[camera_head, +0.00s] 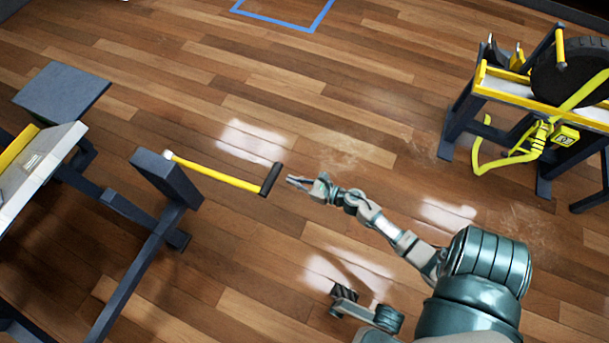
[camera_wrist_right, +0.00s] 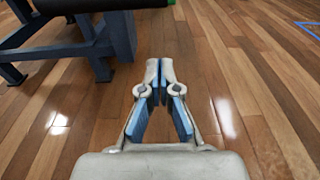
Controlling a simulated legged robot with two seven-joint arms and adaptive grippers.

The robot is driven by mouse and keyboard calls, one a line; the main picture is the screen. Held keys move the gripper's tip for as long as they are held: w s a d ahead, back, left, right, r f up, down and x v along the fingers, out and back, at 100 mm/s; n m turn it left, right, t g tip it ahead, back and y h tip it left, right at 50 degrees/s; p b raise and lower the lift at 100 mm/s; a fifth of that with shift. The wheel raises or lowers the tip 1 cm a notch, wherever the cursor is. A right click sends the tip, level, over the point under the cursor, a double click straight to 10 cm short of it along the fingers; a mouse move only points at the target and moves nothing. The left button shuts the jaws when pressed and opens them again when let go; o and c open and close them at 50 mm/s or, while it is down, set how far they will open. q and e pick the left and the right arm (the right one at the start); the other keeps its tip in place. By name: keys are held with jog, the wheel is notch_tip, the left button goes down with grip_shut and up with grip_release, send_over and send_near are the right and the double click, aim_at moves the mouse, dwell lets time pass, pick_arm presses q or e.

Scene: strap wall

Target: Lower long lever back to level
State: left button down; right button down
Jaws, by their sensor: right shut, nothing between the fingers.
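The long lever (camera_head: 215,174) is a yellow bar on the left side of the head view. It runs from a dark post (camera_head: 167,178) toward the middle and ends in a black crosswise grip (camera_head: 271,179). From this high view I cannot tell how far it is tilted. My right gripper (camera_head: 291,181) is just right of the black grip, with a small gap in the picture. Its fingers are shut and empty, and the closed tips show in the right wrist view (camera_wrist_right: 160,72). My left gripper is not in view.
A dark frame with a light panel (camera_head: 45,160) stands at the left. At the right is a dark and yellow stand (camera_head: 505,85) with a black wheel and a yellow strap (camera_head: 485,160). Blue tape (camera_head: 285,22) marks the far floor. The wooden floor between is clear.

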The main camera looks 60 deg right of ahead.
jog(key=shift+w+a+r+p, duration=0.1)
jog(key=shift+w+r+p, duration=0.2)
jog(key=shift+r, duration=0.3)
jog(key=shift+w+d+r+p, duration=0.1)
jog(key=shift+w+r+p, duration=0.2)
jog(key=shift+r, duration=0.35)
jog(key=shift+w+a+r+p, duration=0.1)
jog(key=shift+w+r+p, duration=0.2)
jog(key=shift+r, duration=0.3)
